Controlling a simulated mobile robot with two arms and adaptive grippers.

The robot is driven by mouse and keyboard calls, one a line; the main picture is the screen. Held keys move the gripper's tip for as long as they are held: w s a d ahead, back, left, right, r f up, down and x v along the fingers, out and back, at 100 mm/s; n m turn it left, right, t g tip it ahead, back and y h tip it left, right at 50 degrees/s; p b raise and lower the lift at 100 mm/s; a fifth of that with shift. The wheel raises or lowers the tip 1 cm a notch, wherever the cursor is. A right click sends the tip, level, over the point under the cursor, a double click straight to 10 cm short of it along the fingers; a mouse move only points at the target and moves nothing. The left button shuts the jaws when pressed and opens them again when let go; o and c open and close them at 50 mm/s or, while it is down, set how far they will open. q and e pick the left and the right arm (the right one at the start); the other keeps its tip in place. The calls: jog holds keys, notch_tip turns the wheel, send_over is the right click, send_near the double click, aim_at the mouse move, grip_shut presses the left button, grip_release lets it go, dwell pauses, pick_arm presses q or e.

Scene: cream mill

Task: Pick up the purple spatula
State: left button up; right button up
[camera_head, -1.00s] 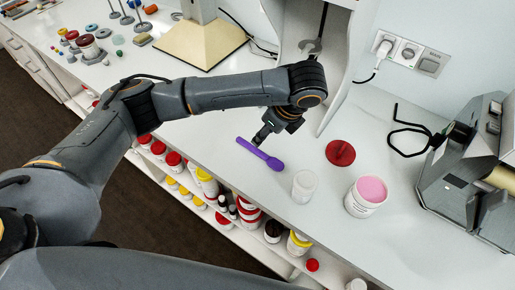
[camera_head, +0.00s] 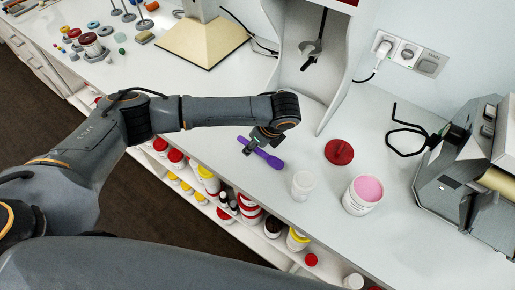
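The purple spatula (camera_head: 274,161) lies on the white counter near its front edge. Its handle points to the upper left and its broad end to the lower right. My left gripper (camera_head: 252,147) comes down from above at the handle, and its fingers cover part of it. The fingers are small and dark here, so I cannot tell whether they are open or shut on the handle. My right gripper is not in view.
A clear cup (camera_head: 302,186), a white tub of pink cream (camera_head: 362,195) and a red lid (camera_head: 339,152) stand right of the spatula. A grey machine (camera_head: 460,170) is at far right. Shelves with several jars (camera_head: 207,180) sit below the counter's front edge.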

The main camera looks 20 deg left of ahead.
pick_arm(q)
grip_shut()
jog(key=shift+r, duration=0.1)
